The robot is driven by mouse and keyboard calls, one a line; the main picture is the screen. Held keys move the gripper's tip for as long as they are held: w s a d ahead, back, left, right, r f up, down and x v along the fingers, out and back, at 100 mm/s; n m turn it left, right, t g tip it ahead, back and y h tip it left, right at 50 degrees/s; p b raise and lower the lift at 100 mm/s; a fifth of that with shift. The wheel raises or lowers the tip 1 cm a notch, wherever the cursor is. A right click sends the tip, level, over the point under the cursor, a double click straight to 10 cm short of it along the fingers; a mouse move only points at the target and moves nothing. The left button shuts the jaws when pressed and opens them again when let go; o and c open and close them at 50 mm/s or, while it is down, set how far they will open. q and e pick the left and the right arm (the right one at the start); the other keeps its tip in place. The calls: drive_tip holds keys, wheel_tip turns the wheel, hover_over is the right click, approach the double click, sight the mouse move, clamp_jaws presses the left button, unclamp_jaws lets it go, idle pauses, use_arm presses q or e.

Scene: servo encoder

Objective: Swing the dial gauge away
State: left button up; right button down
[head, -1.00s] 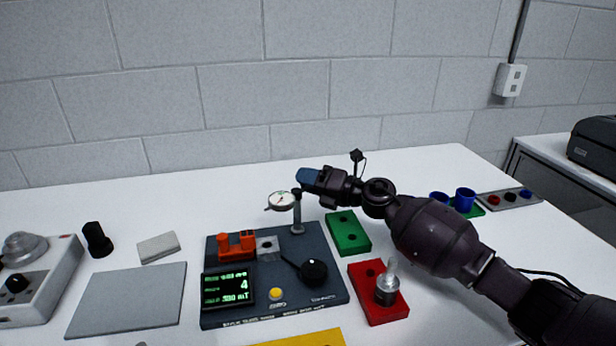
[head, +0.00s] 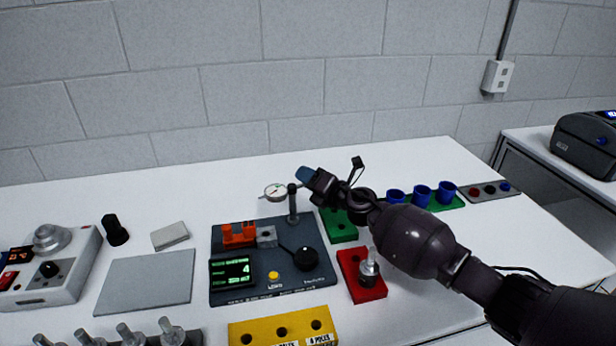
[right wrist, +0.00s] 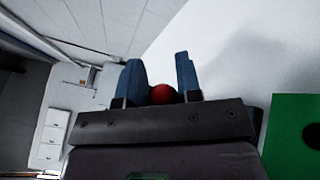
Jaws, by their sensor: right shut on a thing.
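The dial gauge (head: 276,192) has a round white face and sits on an arm at the top of a dark post (head: 293,205) at the back of the dark test board (head: 225,297). My right gripper (head: 305,175) is just above and right of the post top, its blue fingers pointing left. In the right wrist view, a red ball-shaped knob (right wrist: 162,94) lies between the fingers of the right gripper (right wrist: 160,65), which is shut on it. The head view hides this knob, and how it joins the gauge cannot be seen. My left gripper is not in view.
A green block (head: 338,232) and a red block (head: 350,268) with a metal part stand right of the board, below my right arm. A yellow block (head: 242,330) is in front. Blue cups (head: 422,196) stand at the back right. Clear table lies behind the gauge.

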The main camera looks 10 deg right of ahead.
drive_tip(key=c, duration=0.8)
unclamp_jaws()
drive_tip(key=shift+c, duration=0.2)
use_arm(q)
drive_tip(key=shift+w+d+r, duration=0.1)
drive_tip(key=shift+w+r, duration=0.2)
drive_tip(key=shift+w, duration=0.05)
use_arm(e)
drive_tip(key=shift+o, duration=0.2)
drive_tip(key=shift+s, duration=0.1)
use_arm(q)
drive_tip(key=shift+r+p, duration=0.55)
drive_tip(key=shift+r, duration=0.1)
use_arm(e)
drive_tip(key=v, duration=1)
drive_tip(key=shift+s+d, duration=0.25)
drive_tip(key=shift+d, duration=0.05)
